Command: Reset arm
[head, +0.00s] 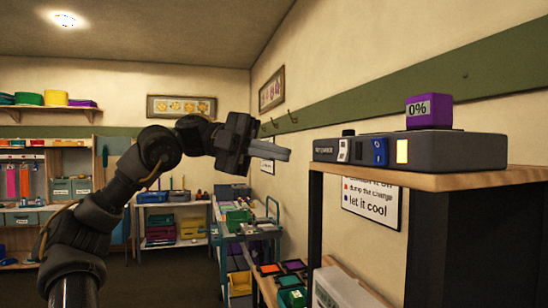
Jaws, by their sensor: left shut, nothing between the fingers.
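My left gripper (277,152) is in the middle of the head view, at the end of my dark left arm, which comes in from the left. Its grey fingers are shut, point right and hold nothing. It is in open air, apart from the wooden shelf (440,180) on the right. My right gripper does not show.
A sign (371,200) hangs below. A cart (245,225) with bins stands beyond. Storage shelves (50,205) line the back left.

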